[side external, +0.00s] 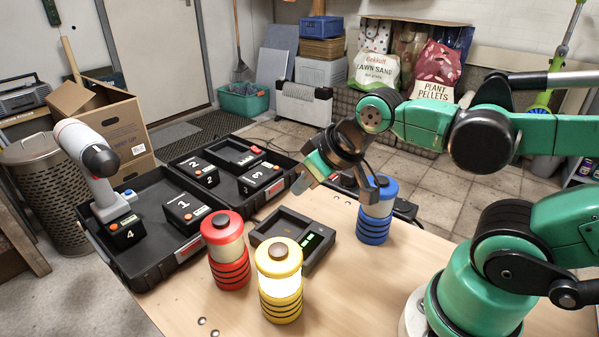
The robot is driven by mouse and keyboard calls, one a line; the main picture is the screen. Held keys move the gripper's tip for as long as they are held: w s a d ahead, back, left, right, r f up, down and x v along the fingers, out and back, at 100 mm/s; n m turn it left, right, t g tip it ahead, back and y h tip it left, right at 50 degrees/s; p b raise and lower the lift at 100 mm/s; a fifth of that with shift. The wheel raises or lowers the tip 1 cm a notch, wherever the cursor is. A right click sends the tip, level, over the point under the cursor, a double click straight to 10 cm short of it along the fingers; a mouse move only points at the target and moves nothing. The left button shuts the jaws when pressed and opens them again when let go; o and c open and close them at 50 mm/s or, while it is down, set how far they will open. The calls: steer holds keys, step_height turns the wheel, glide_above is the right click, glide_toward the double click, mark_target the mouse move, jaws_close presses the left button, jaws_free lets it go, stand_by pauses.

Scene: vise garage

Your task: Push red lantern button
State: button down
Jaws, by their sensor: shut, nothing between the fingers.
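The red lantern (231,272) stands upright on the table, at the left of three lanterns. Its dark round button (221,219) is on its red top cap and is uncovered. My gripper (298,187) is shut and empty. It hangs tilted down to the left, higher in the picture and to the right of the red lantern, apart from it. The yellow lantern (281,305) stands in front with a bright window. The blue lantern (374,226) stands at the right, close to my wrist in the picture.
A dark device with a green display (314,243) lies between the lanterns. Behind it, black trays (150,272) hold several numbered black boxes. A small white arm (97,165) stands in the left tray. Bare wooden tabletop (345,300) is clear in front.

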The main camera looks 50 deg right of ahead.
stand_by(0.6)
step_height(320, 180, up, 9)
steer(key=n+t+y, duration=0.2)
steer(key=n, duration=0.9)
glide_above(226, 220)
steer(key=shift+r, duration=0.2)
steer(key=shift+f, duration=0.1)
steer(key=shift+f, duration=4.35)
steer(key=shift+f, duration=0.4)
